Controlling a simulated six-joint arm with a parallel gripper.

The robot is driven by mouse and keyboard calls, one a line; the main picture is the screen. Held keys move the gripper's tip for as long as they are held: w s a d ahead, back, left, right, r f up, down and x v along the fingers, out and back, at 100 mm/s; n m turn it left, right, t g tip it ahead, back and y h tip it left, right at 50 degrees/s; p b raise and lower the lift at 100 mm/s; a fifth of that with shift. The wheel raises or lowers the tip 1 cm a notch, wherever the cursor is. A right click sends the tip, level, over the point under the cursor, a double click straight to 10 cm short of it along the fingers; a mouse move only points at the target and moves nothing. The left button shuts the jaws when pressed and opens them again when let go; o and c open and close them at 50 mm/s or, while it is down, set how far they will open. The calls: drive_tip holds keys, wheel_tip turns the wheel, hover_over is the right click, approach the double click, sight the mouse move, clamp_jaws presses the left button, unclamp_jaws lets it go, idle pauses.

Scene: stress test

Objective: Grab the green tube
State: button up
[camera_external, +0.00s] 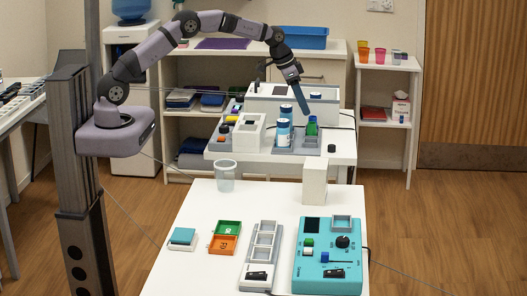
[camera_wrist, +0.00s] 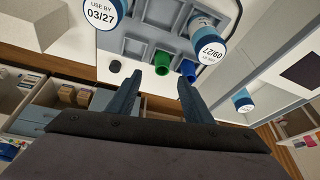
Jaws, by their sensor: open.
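The green tube (camera_external: 312,129) stands upright in a grey rack on the far table, with a blue tube (camera_external: 313,118) right by it. In the wrist view the green tube (camera_wrist: 162,60) shows beyond my fingertips, between them in the picture, and the blue tube (camera_wrist: 188,69) is close on its right, near the right fingertip. My gripper (camera_wrist: 159,77) is open and empty. In the external view my gripper (camera_external: 305,110) points down just above and beside the tubes; the exact gap is hard to tell.
White-and-blue labelled bottles (camera_external: 284,127) stand left of the tubes; one (camera_wrist: 207,40) is close to the right finger in the wrist view. A long white device (camera_external: 290,104) lies behind. A white block (camera_external: 314,182) and a clear cup (camera_external: 225,176) stand nearer the front.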

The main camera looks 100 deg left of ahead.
drive_tip(key=p, duration=0.4)
hover_over(315, 134)
drive_tip(key=s, duration=0.2)
drive_tip(key=shift+s+a+f, duration=0.1)
drive_tip(key=shift+a+f, duration=0.05)
drive_tip(key=shift+f, duration=1.1)
drive_tip(key=shift+s+a+f, duration=0.1)
drive_tip(key=shift+a+f, duration=0.05)
drive_tip(key=shift+f, duration=1.05)
drive_tip(key=shift+x, duration=0.95)
drive_tip(key=c, duration=1.1)
